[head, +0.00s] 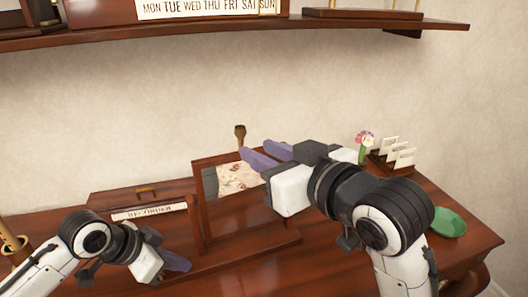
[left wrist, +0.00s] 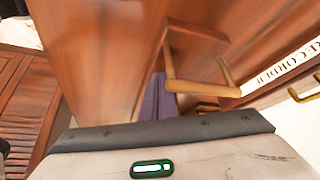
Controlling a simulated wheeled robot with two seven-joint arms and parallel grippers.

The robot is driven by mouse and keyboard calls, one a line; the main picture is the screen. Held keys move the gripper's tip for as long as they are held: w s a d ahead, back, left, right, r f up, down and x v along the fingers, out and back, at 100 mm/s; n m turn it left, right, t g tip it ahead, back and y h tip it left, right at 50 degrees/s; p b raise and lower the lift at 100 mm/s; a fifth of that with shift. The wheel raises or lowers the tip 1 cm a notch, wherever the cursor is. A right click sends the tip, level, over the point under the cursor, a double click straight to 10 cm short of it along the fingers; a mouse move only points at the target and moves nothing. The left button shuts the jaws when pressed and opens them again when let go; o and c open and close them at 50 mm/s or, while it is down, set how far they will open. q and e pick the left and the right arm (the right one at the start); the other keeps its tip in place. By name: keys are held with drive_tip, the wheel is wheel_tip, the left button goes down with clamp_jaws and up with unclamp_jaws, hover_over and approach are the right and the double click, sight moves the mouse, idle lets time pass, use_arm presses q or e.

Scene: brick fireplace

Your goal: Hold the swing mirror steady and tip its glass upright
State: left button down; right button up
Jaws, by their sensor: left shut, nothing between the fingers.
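The swing mirror has a dark red wooden frame (head: 200,207) on a wooden base at the middle of the shelf. Its glass (head: 238,178) shows a pale floral patch; the right part is hidden by my right gripper, and I cannot tell its exact tilt. My right gripper (head: 252,147) is at the top right of the mirror, its purple fingers apart; I cannot tell whether they touch the frame. My left gripper (head: 186,266) is shut and empty in front of the mirror's base. Its purple fingers (left wrist: 155,100) show in the left wrist view beside a brass pull (left wrist: 195,86) on wood.
A wooden box labelled RECORDER (head: 110,200) stands left of the mirror. A green dish (head: 447,222), a card rack (head: 393,161) and a flower (head: 364,141) are at the right. A shelf (head: 230,30) hangs above. A brass object (head: 10,243) stands at the far left.

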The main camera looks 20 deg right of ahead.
use_arm(q)
drive_tip(key=shift+s+a+f, duration=0.2)
drive_tip(key=shift+f, duration=0.3)
drive_tip(key=shift+r+p, duration=0.8)
drive_tip(key=shift+p, duration=0.2)
wheel_tip(320, 180, up, 3)
drive_tip(key=p, duration=0.3)
drive_tip(key=shift+w+d+r, duration=0.15)
drive_tip(key=shift+r, duration=0.85)
